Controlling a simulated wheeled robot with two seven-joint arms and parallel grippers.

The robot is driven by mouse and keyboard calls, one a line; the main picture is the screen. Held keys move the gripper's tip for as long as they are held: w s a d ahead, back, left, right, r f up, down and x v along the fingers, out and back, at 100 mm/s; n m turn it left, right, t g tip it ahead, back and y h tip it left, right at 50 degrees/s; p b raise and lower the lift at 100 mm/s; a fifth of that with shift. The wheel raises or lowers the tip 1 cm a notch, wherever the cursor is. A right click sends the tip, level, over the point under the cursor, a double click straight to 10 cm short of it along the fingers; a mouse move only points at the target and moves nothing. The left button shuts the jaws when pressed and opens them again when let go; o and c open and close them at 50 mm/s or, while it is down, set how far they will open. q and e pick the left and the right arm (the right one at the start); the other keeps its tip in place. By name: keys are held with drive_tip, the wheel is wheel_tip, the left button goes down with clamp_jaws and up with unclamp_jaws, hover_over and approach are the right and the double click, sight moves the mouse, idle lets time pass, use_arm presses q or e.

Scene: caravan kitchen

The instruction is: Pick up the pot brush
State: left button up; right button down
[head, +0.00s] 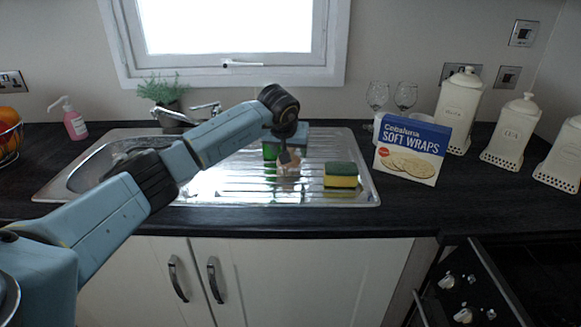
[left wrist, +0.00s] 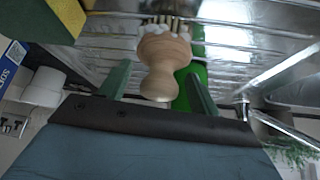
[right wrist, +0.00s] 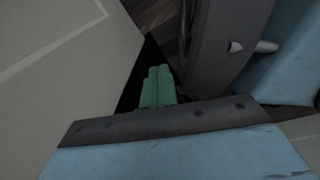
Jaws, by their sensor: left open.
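The pot brush has a rounded pale wooden handle and bristles. In the left wrist view the brush (left wrist: 165,62) lies between my open left gripper's fingers (left wrist: 157,88), its knob towards the palm; I see no clear grip on it. In the head view the brush (head: 289,168) stands on the metal drainer, partly hidden by my left gripper (head: 284,152) just above it. My right gripper (right wrist: 158,85) shows only in the right wrist view, its green fingers together with nothing seen between them.
A green object (left wrist: 192,80) is close beside the brush. A yellow and green sponge (head: 341,176) lies to its right on the drainer (head: 235,188). A soft wraps box (head: 411,150) and white canisters (head: 461,105) stand farther right. The sink and tap (head: 206,108) are left.

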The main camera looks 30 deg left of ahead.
use_arm(q)
drive_tip(key=shift+w+f, duration=0.15)
drive_tip(key=shift+f, duration=0.1)
drive_tip(key=shift+r, duration=0.1)
drive_tip(key=shift+c, duration=0.5)
clamp_jaws()
